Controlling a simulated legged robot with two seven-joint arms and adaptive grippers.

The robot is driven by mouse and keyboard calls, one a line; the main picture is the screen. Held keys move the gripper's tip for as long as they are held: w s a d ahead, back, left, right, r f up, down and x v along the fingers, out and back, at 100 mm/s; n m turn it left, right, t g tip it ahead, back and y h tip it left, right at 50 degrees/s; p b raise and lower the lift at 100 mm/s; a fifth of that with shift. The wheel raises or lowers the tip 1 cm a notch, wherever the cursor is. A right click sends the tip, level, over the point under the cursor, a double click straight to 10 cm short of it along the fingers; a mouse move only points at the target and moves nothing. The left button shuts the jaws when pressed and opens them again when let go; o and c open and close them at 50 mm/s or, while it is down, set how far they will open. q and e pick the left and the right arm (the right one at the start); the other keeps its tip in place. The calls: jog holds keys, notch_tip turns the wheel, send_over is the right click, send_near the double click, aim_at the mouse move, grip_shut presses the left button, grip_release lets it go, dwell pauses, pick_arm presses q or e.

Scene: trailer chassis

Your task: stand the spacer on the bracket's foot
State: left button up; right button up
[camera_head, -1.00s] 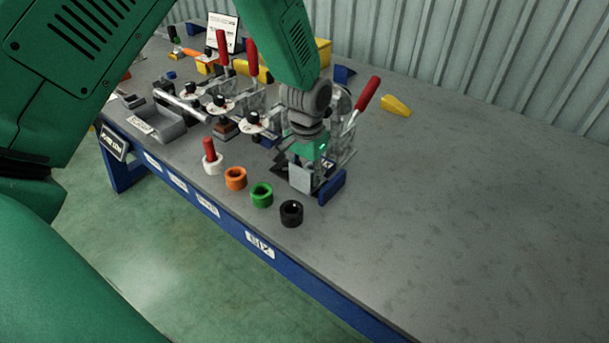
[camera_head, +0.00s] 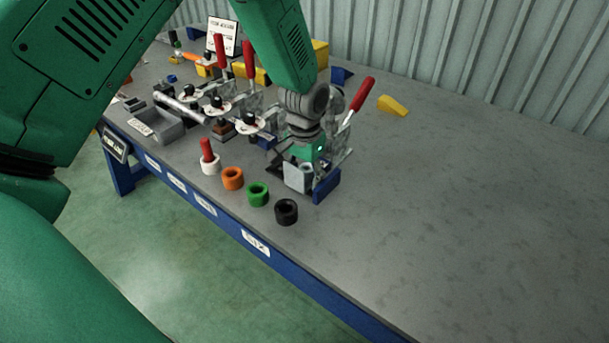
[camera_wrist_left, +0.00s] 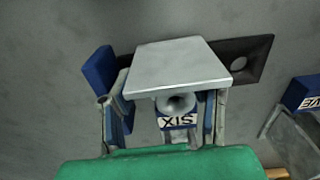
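My left gripper (camera_head: 304,168) is low over the near side of the fixtures. It also shows in the left wrist view (camera_wrist_left: 174,92), with one finger at each side of a pale grey flat-faced block, which I take for the spacer (camera_wrist_left: 178,64). In the head view the spacer (camera_head: 296,178) is just under the gripper. A dark plate with a round hole, apparently the bracket's foot (camera_wrist_left: 251,57), shows beside and behind the spacer. The spacer hides part of it. I cannot tell whether the spacer touches the foot. My right gripper is out of view.
A blue block (camera_head: 327,185) stands close by the gripper. Black (camera_head: 286,212), green (camera_head: 258,194) and orange (camera_head: 232,179) rings line the near edge. A red-handled clamp (camera_head: 358,100) rises behind. A "SIX" label (camera_wrist_left: 177,122) is between the fingers. The table's right side is clear.

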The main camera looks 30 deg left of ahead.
pick_arm(q)
jog(key=shift+a+f, duration=0.15)
jog(key=shift+a, duration=0.4)
jog(key=shift+a+f, duration=0.1)
jog(key=shift+a, duration=0.3)
jog(key=shift+d+r, duration=0.2)
jog(key=shift+d, duration=0.05)
jog(key=r, duration=0.4)
jog(key=d+r, duration=0.1)
jog(key=r, duration=0.1)
jog(key=shift+r+p, duration=0.15)
jog(key=shift+p, duration=0.25)
notch_tip(320, 180, up, 6)
jog(key=shift+p, duration=0.3)
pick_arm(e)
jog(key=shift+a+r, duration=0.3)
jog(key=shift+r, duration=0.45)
pick_arm(q)
jog(key=shift+a, duration=0.2)
